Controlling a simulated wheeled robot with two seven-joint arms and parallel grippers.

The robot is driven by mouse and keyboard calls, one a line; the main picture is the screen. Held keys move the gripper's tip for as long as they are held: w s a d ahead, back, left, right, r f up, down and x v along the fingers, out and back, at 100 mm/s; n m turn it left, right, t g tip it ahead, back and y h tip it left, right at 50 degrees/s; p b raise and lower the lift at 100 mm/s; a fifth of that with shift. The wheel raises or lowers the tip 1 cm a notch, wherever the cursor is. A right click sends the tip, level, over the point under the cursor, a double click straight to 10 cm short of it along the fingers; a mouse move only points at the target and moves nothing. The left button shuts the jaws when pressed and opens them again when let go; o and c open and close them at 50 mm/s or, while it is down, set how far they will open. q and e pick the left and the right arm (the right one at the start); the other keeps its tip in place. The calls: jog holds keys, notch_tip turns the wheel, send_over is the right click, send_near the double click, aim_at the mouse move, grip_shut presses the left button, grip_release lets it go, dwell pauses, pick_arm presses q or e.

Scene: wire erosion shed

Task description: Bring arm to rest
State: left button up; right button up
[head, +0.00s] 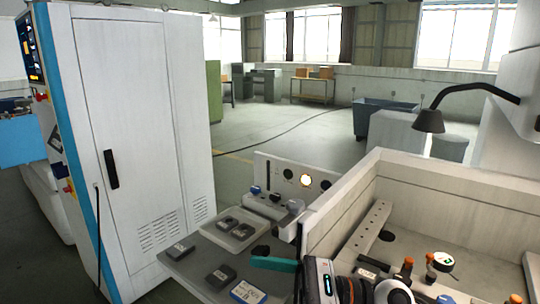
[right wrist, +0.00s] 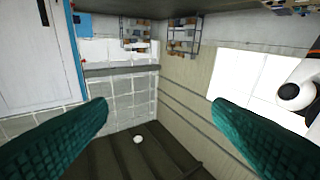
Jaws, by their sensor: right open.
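My right gripper (right wrist: 160,108) is open in the right wrist view, its two teal ribbed fingers wide apart with nothing between them. In the head view a teal finger (head: 274,264) shows at the lower middle, beside a dark wrist part. It is over or near the front edge of the machine's walled work tank (head: 345,185); I cannot tell the gap. My left gripper is not in view.
A tall white cabinet (head: 140,130) stands at the left. A grey shelf (head: 190,262) carries small dark blocks (head: 221,276) and a light tray (head: 232,238). Inside the tank are a perforated bar (head: 368,232) and orange-topped clamps. A black lamp (head: 429,121) overhangs it. Open floor lies behind.

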jog(key=w+d+m+t+h, duration=0.3)
jog(key=d+m+t+h, duration=0.15)
jog(key=m+t, duration=0.75)
jog(key=w+d+m+t+h, duration=0.4)
jog(key=m+t, duration=0.3)
jog(key=m, duration=0.9)
jog(key=s+d+f+m+g+h, duration=0.3)
jog(key=d+f+m+h, duration=0.3)
jog(key=f+m, duration=0.35)
jog(key=s+d+f+m+g+h, duration=0.3)
jog(key=d+f+m+h, duration=0.3)
jog(key=f+m, duration=0.3)
jog(key=s+f+m+g, duration=0.3)
jog(key=s+f+g, duration=0.2)
jog(key=s+f, duration=0.3)
jog(key=s+f+m+g, duration=0.3)
jog(key=s+f+g, duration=0.25)
jog(key=s, duration=0.45)
notch_tip(320, 180, down, 28)
jog(key=s+g, duration=0.1)
jog(key=s, duration=0.2)
jog(key=s+d+f+g, duration=0.1)
jog(key=s+d+f, duration=0.2)
jog(key=s+f, duration=1.1)
jog(key=shift+s+d+f+n, duration=0.25)
jog(key=shift+s+d+n, duration=0.15)
jog(key=shift+s, duration=0.2)
